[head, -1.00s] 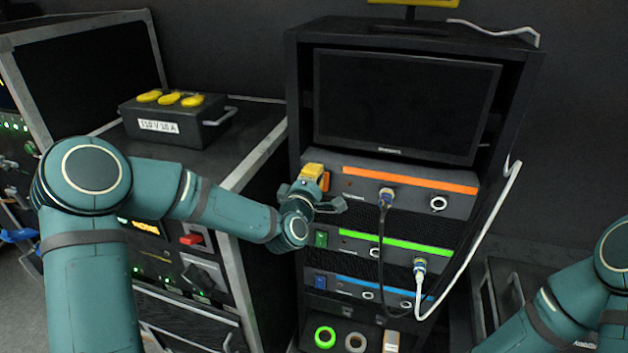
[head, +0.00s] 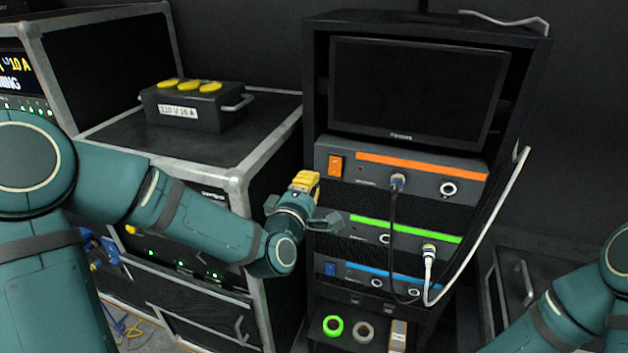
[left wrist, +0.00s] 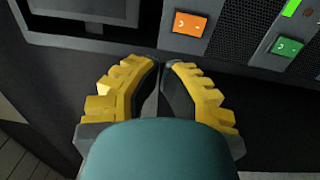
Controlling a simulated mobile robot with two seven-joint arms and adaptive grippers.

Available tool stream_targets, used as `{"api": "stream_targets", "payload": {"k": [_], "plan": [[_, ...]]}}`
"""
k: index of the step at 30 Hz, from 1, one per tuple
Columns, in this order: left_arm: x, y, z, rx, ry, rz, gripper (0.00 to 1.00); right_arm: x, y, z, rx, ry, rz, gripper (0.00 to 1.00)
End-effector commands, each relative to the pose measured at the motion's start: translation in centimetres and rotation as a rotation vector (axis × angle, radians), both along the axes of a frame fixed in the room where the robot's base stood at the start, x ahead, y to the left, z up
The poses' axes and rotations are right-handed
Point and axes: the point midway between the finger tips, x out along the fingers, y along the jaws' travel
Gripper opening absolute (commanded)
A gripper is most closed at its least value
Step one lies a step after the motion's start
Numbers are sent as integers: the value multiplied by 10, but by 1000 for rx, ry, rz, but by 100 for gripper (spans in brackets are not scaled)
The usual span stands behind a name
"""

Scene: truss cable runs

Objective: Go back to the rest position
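My left gripper (head: 306,182) has yellow ribbed fingers and hangs in front of the rack's left edge, left of and below the orange switch (head: 335,166). In the left wrist view its fingertips (left wrist: 161,66) meet with almost no gap and nothing between them. The orange switch (left wrist: 189,24) and a green switch (left wrist: 287,46) stand beyond the fingertips there, apart from them. In the head view the gripper hides the green switch. My right gripper is not in view; only part of the right arm shows at the lower right.
The rack (head: 310,110) holds a dark monitor (head: 415,92) above units with orange, green and blue stripes. A black cable (head: 392,225) and a white cable (head: 480,235) hang in front. A black box with yellow tops (head: 195,108) stands on the case (head: 265,120) at left.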

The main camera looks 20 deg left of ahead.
Motion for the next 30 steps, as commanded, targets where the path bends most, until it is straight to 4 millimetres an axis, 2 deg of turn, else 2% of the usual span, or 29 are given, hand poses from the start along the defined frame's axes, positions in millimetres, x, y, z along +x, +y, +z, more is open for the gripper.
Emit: {"api": "stream_targets", "payload": {"k": [10,12,14,17,19,21,23,24,27,30], "plan": [[-1,-1,-2,3,6,-2,0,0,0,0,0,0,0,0],[-1,-3,-13,23,33,-13,0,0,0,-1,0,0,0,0],[-2,-8,-33,61,81,-34,0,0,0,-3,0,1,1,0],[-8,-20,-84,167,206,-100,0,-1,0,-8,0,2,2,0],[-18,-31,-130,266,315,-172,0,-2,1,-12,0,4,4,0],[-34,-43,-176,369,424,-260,0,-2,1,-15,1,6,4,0],[-50,-51,-213,457,510,-344,0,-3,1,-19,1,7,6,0],[-64,-56,-238,515,566,-406,0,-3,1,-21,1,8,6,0],[-102,-67,-293,654,692,-576,0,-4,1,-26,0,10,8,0],[-143,-71,-338,775,793,-749,0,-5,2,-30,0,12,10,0]]}}
